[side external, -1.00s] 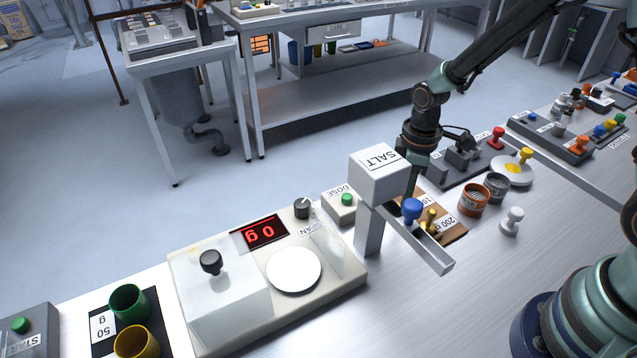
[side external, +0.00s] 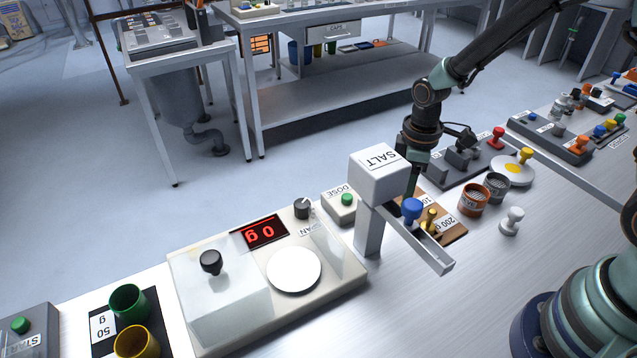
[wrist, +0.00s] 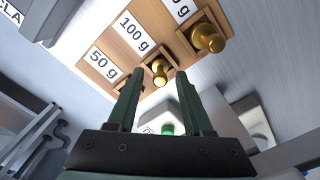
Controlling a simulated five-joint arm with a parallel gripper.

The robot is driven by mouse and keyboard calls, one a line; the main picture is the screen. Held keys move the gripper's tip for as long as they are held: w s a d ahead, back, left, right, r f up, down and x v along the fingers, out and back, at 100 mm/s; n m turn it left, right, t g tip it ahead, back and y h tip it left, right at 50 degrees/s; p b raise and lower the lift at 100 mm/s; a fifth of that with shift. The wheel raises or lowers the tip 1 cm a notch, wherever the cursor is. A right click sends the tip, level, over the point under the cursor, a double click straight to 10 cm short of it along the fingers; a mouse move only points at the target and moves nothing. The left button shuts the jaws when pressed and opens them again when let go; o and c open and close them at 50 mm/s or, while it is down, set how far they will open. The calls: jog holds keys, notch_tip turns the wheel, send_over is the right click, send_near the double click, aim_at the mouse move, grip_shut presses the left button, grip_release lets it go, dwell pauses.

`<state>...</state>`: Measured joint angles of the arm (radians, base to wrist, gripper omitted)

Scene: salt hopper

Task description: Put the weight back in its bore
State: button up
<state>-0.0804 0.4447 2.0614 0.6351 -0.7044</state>
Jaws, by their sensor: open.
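The wooden weight block (wrist: 112,48) has bores labelled 50 g, 100 g and 200 g. A brass weight (wrist: 160,70) stands at the 100 g place and a larger one (wrist: 208,38) at the 200 g place. I cannot tell how deep they sit. The 50 g place is mostly hidden behind the left finger. My gripper (wrist: 158,76) is open, its fingertips apart on either side of the 100 g weight in the picture, nothing visibly clamped. In the side view the block (side external: 457,232) is partly hidden by the salt hopper (side external: 380,178), and my fingers show just behind it.
The hopper's chute (side external: 425,246) with a blue knob (side external: 411,208) stands in front of the block. The scale pan (side external: 294,270) is empty and its display (side external: 264,232) reads 0 g.

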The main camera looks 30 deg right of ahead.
jog(key=s+d+r+m+t, duration=0.1)
jog(key=s+r+m, duration=0.3)
jog(key=r, duration=0.6)
jog(key=s+d+r+m+t, duration=0.2)
jog(key=s+r+m+t, duration=0.2)
jog(key=r, duration=0.6)
jog(key=shift+s+r+m+t, duration=0.25)
jog(key=shift+r+m+t, duration=0.05)
jog(key=shift+m, duration=0.2)
